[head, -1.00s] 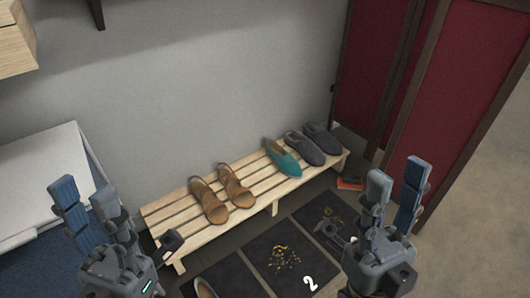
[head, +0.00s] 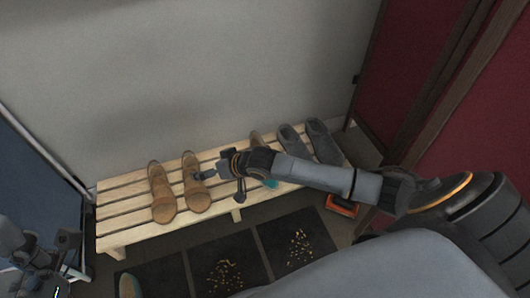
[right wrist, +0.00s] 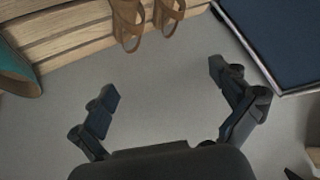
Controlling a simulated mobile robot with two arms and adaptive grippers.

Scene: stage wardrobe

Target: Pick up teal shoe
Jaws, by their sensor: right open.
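The teal shoe (head: 270,183) is on the slatted wooden bench (head: 122,229), mostly hidden behind my right arm in the head view. In the right wrist view, part of the teal shoe (right wrist: 14,76) shows at the left edge.
Two brown sandals (head: 162,193) stand on the bench left of the teal shoe, and grey slippers (head: 323,143) stand right of it. An orange-and-dark item (head: 343,206) lies by the bench's right end.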

